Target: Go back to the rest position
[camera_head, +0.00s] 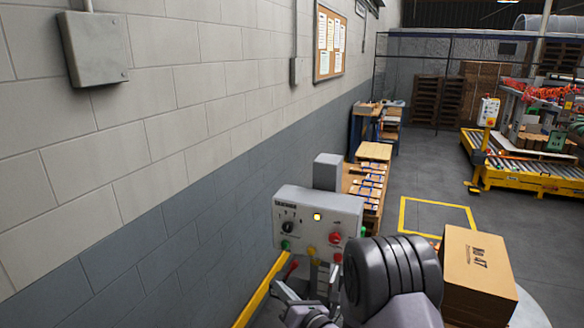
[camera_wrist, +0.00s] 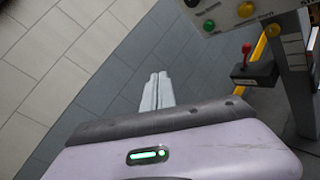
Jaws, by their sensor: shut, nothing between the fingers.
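My gripper shows in the wrist view (camera_wrist: 158,80) with its two pale fingers pressed together and nothing between them. Behind the fingers in that view is the tiled wall. In the head view my arm rises at the bottom centre, just below and in front of a grey control box (camera_head: 318,220). The box has a black knob, a lit yellow lamp, and red, yellow and green buttons. Its lower corner shows at the top of the wrist view (camera_wrist: 222,12). The fingertips are not clear in the head view.
A cardboard box (camera_head: 478,275) stands at right. A wooden bench (camera_head: 374,152) lines the wall, and a yellow-framed conveyor (camera_head: 530,175) is farther right. Grey floor (camera_head: 430,170) lies open between them.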

